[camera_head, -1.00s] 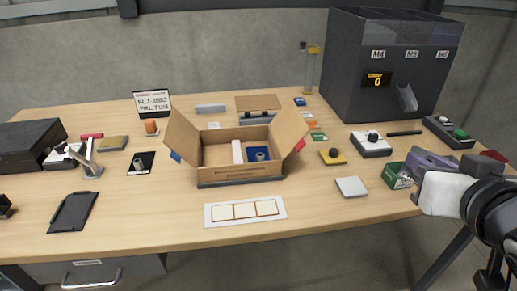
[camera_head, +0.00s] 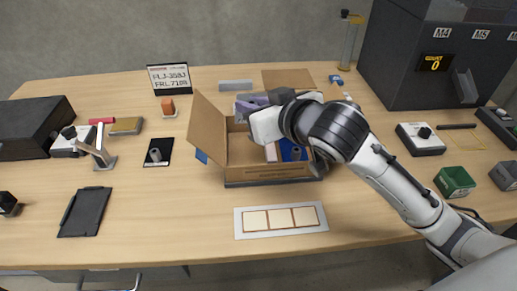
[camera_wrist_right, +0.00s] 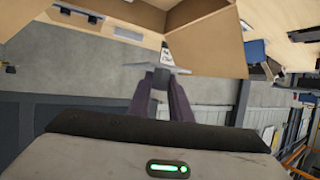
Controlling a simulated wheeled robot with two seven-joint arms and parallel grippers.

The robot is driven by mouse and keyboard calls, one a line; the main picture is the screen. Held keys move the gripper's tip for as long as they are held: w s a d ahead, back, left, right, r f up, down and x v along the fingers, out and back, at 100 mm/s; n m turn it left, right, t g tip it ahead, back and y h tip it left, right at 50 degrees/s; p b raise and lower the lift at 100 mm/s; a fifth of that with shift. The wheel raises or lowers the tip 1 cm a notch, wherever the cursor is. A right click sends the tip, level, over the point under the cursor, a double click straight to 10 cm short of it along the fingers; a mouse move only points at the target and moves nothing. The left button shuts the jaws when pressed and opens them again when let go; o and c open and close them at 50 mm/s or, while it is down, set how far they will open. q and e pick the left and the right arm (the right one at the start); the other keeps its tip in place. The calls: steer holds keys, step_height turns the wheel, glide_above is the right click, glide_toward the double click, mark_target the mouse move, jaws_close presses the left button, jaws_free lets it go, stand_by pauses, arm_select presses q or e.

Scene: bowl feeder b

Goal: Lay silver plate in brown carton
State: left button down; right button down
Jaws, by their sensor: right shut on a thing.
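The brown carton (camera_head: 268,174) stands open in the middle of the table, its left flap (camera_head: 214,124) spread outward. In the head view my right arm crosses over its right side and hides part of the inside. My right gripper (camera_head: 252,101), with purple fingers, is over the back of the carton. The right wrist view shows its fingers (camera_wrist_right: 161,82) shut on the thin silver plate (camera_wrist_right: 150,70), beside tan cardboard walls (camera_wrist_right: 205,45). The plate is hidden in the head view. My left gripper is not in view.
A white tray with several square pads (camera_head: 281,219) lies in front of the carton. A green bin (camera_head: 455,181) and a white button box (camera_head: 420,139) stand at the right. A dark feeder machine (camera_head: 415,60) stands behind them.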

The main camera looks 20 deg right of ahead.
steer(key=shift+n+y, duration=0.3)
steer(key=shift+y, duration=0.1)
steer(key=shift+w+a+f+b, duration=0.2)
steer(key=shift+w+f+b, duration=0.05)
steer(key=shift+f, duration=1.8)
steer(key=shift+w+a+f+b, duration=0.2)
steer(key=shift+f+b, duration=0.05)
steer(key=shift+f, duration=1.85)
steer(key=shift+w+a+f+b, duration=0.2)
steer(key=shift+w+f+b, duration=0.05)
steer(key=shift+f, duration=1.8)
steer(key=shift+f, duration=0.55)
steer(key=c, duration=1.9)
jaws_free()
steer(key=shift+s+f, duration=0.1)
steer(key=shift+f, duration=0.2)
steer(key=r+v, duration=0.1)
steer(key=v, duration=1.1)
steer(key=shift+r, duration=0.35)
